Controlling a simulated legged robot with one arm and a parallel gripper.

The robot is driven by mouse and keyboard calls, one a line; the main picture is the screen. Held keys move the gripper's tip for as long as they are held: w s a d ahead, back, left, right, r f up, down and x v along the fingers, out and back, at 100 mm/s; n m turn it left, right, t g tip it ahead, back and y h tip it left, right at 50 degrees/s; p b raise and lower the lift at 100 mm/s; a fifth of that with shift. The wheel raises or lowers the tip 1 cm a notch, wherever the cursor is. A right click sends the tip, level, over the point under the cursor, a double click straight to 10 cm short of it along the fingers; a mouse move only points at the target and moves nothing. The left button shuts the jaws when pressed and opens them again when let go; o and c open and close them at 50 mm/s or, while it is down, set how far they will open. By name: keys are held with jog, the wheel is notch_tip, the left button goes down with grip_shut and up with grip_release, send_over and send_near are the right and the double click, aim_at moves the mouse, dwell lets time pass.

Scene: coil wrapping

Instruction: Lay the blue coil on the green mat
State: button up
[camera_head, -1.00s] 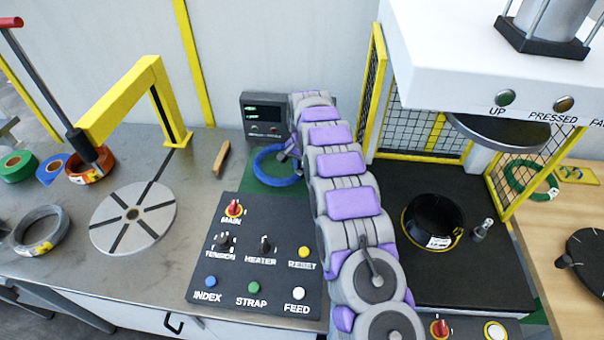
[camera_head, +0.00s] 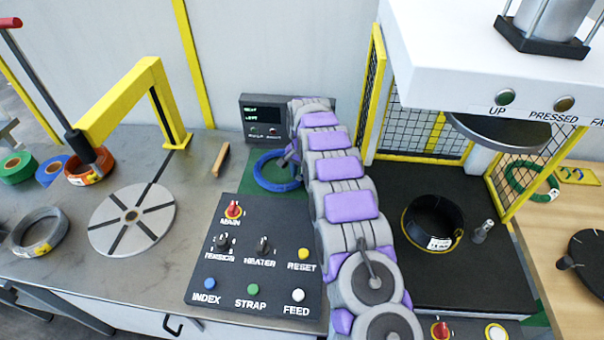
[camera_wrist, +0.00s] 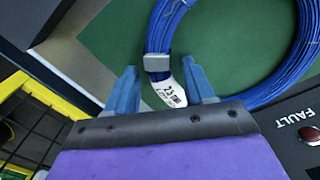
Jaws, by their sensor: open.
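The blue coil (camera_head: 268,184) lies on the green mat (camera_head: 247,184), behind the control panel. The wrist view also shows the coil (camera_wrist: 250,97) over the mat (camera_wrist: 112,30), with a grey band and a white label on its near part. My gripper (camera_wrist: 160,74) is open, its two blue fingers apart on either side of the banded, labelled part of the ring. I cannot tell whether a finger touches the coil. In the head view my arm hides most of the gripper and the coil's right side.
The control panel (camera_head: 253,255) stands in front of the mat, and a display box (camera_head: 263,118) behind it. A wooden-coloured bar (camera_head: 221,159) lies to the left. A black coil (camera_head: 433,224) sits under the press on the right. A round turntable (camera_head: 133,217) is at left.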

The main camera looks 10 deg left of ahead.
notch_tip(320, 180, up, 12)
jog(key=p, duration=0.3)
jog(key=shift+f, duration=0.15)
dwell(0.4)
